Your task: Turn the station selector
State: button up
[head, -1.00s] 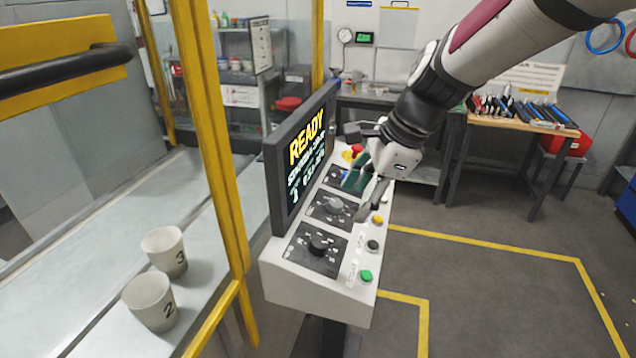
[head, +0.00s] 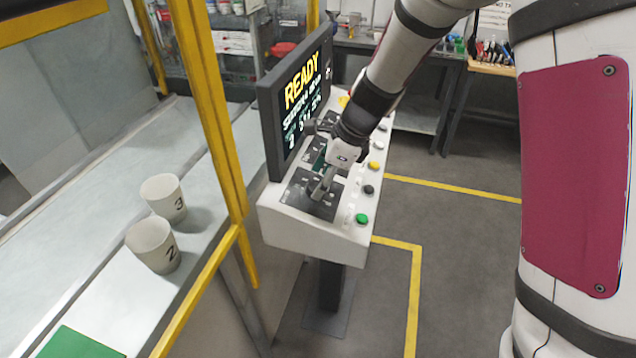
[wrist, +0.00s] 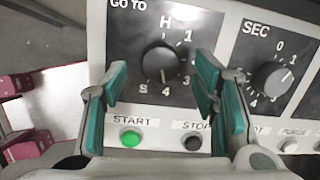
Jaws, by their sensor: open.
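The station selector is the dark round knob (wrist: 162,62) on the black GO TO panel (wrist: 122,30), with H and numbers around it. Its pale mark seems to point down, near the 4. My gripper (wrist: 162,78) is open, with one green-padded finger on each side of the knob in the wrist view. I cannot tell whether either pad touches it. In the head view my gripper (head: 320,188) is over the near end of the white console (head: 305,235), and mostly hides the knob there.
A SEC knob (wrist: 271,78) is just right of my right finger. The green START button (wrist: 131,139) and dark STOP button (wrist: 193,143) lie below the knob. The READY screen (head: 297,100) stands behind the controls. A yellow post (head: 208,110) and cups (head: 163,196) are at left.

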jog(key=shift+x, duration=1.2)
jog(key=c, duration=1.2)
jog(key=shift+o, duration=0.2)
